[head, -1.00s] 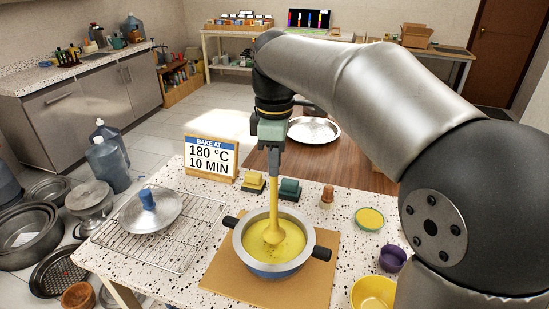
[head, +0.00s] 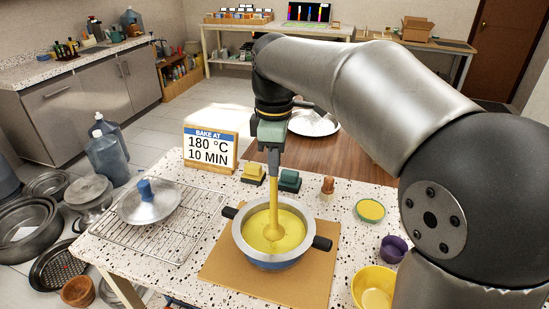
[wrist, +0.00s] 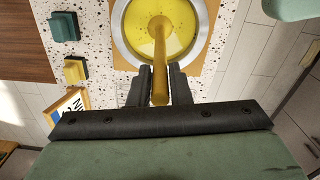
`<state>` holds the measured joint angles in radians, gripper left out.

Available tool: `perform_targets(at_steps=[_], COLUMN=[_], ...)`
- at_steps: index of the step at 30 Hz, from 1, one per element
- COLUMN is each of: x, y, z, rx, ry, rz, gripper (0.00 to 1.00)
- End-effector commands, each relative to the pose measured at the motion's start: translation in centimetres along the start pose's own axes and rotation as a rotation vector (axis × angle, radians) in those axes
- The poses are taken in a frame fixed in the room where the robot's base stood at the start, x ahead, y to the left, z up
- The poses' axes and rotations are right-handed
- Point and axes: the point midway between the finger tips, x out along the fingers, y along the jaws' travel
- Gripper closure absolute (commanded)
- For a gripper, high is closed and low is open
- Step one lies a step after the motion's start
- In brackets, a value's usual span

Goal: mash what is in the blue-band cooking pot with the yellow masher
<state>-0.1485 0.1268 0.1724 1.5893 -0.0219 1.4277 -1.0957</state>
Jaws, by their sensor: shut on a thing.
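The cooking pot (head: 272,262) has a silver rim, a blue band low on its side and two black handles. It stands on a tan board (head: 215,265) and holds yellow contents (head: 293,231). My gripper (head: 273,160) is above the pot, shut on the yellow masher (head: 273,205). The masher hangs about upright, with its head down in the pot at the contents. How deep the head reaches is hard to tell. In the wrist view the masher's handle (wrist: 160,65) runs from between my gripper's fingers (wrist: 160,85) to the pot (wrist: 118,45).
A wire rack (head: 180,240) with a blue-knobbed lid (head: 150,203) is on the left. A bake sign (head: 210,150), yellow block (head: 253,173) and green block (head: 289,180) stand behind. A yellow bowl (head: 373,288), purple cup (head: 393,249) and small yellow-filled dish (head: 370,211) are on the right.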

Motion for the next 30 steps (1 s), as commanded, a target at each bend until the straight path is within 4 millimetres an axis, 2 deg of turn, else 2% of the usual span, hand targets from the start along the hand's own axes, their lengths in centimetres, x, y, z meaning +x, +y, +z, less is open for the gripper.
perform_targets(at_steps=[30], x=[4.6], y=[0.0], z=[0.0], rx=[0.000], ry=[0.000], rz=[0.001], gripper=[1.00])
